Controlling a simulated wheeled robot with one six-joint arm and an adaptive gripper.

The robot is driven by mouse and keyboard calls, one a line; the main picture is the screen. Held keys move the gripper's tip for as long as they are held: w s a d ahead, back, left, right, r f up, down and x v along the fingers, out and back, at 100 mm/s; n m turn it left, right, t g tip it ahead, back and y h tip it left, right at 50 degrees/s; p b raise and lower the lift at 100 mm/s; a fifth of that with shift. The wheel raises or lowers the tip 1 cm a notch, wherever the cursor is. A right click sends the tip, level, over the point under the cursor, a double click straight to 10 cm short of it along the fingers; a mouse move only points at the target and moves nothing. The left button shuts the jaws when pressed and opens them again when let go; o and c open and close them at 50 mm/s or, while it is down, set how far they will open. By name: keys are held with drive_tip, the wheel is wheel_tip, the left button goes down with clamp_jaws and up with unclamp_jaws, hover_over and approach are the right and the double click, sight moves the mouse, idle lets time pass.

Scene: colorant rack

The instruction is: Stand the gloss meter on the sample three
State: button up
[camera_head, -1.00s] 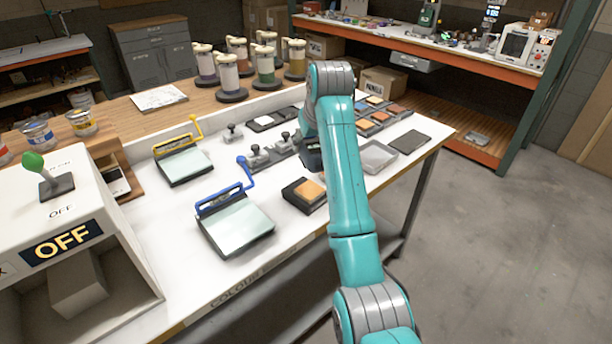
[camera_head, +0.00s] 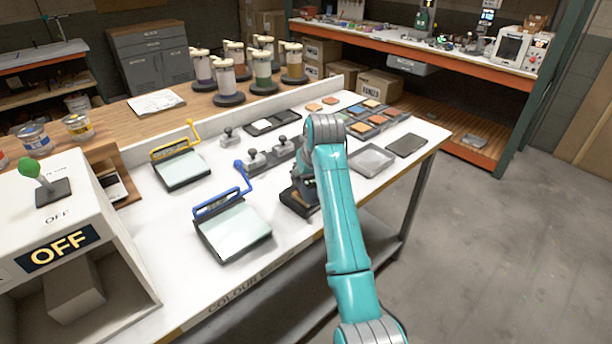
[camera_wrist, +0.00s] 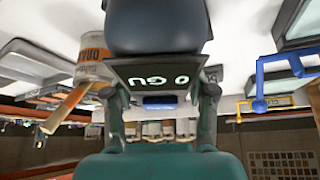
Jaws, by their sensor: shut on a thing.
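My gripper (camera_wrist: 158,90) is shut on the gloss meter (camera_wrist: 155,25), a dark body with a lit "0 GU" display, in the wrist view. In the head view my gripper (camera_head: 303,180) is at the front middle of the white table, over a black block (camera_head: 298,208). The block's orange top is hidden behind my gripper and the meter. I cannot tell whether the meter touches it. No label reading sample three is legible.
A glass plate with a blue handle (camera_head: 233,230) lies close to the left; one with a yellow handle (camera_head: 180,168) is farther back. A tray of coloured chips (camera_head: 377,112), a grey tray (camera_head: 371,160) and a dark pad (camera_head: 407,145) lie right. Grey weights (camera_head: 270,152) stand behind.

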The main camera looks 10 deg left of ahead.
drive_tip(key=shift+f, duration=0.1)
drive_tip(key=o, duration=1.5)
drive_tip(key=shift+o, duration=0.2)
drive_tip(key=v, duration=1.2)
drive_tip(key=shift+s, duration=0.1)
